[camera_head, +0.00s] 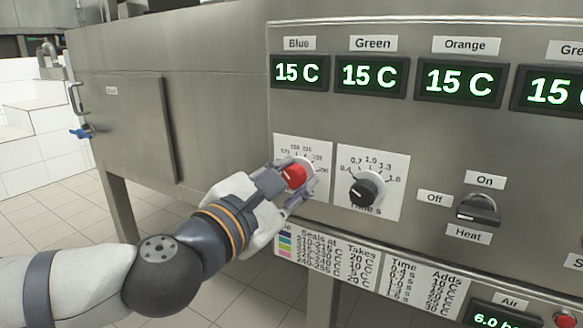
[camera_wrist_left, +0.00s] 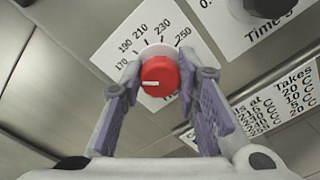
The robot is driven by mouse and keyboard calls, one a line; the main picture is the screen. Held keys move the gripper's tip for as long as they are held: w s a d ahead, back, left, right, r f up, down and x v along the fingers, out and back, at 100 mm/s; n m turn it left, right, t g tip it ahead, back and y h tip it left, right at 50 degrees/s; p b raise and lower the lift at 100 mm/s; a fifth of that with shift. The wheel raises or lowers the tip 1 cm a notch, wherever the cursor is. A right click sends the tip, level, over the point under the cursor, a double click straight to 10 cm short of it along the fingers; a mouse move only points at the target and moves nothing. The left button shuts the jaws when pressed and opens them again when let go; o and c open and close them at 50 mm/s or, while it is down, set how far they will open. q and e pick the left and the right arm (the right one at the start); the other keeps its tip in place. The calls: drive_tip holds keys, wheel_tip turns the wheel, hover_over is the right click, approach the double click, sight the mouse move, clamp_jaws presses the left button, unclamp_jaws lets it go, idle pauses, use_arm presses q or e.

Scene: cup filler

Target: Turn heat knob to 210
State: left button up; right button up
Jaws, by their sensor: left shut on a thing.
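The red heat knob (camera_head: 294,177) sits on a white dial plate (camera_head: 318,148) on the steel front panel. In the left wrist view the knob (camera_wrist_left: 160,72) has a white mark pointing left, just below the 170 label. The dial reads 170, 190, 210, 230 and 250 around its upper side. My left gripper (camera_head: 289,187) is shut on the knob, with one finger on each side. In the left wrist view its fingers (camera_wrist_left: 166,80) flank the knob, hiding the lower part of the plate. My right gripper is not in view.
A black time knob (camera_head: 365,191) is close to the right of the gripper. A heat switch (camera_head: 479,209) is farther right. Green displays (camera_head: 373,76) reading 15 C line the panel above. A printed table (camera_head: 340,258) is below the knobs.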

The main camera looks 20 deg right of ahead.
use_arm(q)
drive_tip(key=m+p, duration=0.2)
drive_tip(key=m, duration=0.4)
drive_tip(key=shift+m+p, duration=0.3)
drive_tip(key=m+p, duration=0.2)
drive_tip(key=m, duration=0.3)
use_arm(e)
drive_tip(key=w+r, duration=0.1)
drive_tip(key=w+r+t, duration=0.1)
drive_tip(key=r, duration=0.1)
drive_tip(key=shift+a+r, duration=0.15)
use_arm(q)
drive_tip(key=shift+m, duration=0.4)
drive_tip(key=o, duration=1.2)
drive_tip(key=shift+c, duration=0.2)
